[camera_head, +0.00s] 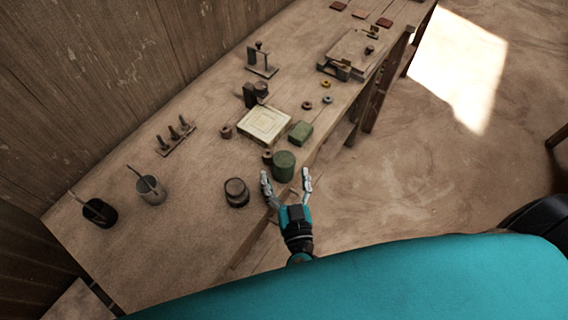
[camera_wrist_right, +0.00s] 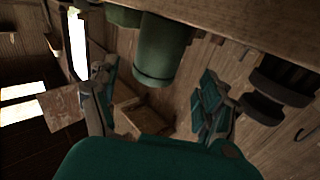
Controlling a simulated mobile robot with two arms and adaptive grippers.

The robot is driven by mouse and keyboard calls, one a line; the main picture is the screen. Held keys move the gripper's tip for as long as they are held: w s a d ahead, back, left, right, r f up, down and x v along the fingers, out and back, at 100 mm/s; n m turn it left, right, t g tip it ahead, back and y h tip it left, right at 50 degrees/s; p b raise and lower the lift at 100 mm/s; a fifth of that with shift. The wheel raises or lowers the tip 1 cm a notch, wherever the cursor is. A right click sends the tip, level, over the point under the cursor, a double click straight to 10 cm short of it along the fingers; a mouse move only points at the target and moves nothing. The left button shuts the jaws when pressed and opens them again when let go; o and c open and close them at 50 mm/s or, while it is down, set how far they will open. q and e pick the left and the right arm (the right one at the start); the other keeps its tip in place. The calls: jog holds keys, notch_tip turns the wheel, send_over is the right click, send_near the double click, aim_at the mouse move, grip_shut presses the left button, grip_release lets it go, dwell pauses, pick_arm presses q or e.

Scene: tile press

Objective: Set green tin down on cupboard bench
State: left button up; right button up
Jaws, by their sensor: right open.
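The green tin (camera_head: 284,166) is a round green cylinder standing upright on the wooden bench (camera_head: 215,190), close to its front edge. My right gripper (camera_head: 287,178) is open, its fingers apart on the near side of the tin; I see no contact. In the right wrist view the tin (camera_wrist_right: 163,50) shows beyond the open fingers of my right gripper (camera_wrist_right: 158,98), with a gap around it. My left gripper is not in view.
A green block (camera_head: 301,132) and a pale square tile (camera_head: 265,124) lie just behind the tin. A dark round pot (camera_head: 236,192) stands to its left. A pegged rack (camera_head: 176,138) and two cups are farther left. Open floor lies right of the bench.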

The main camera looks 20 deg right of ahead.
aim_at(286, 172)
jog(key=w, duration=0.2)
jog(key=w+d+p, duration=0.1)
jog(key=shift+w, duration=0.4)
jog(key=shift+w+d+f, duration=0.1)
jog(key=shift+w, duration=0.35)
jog(key=c, duration=1.6)
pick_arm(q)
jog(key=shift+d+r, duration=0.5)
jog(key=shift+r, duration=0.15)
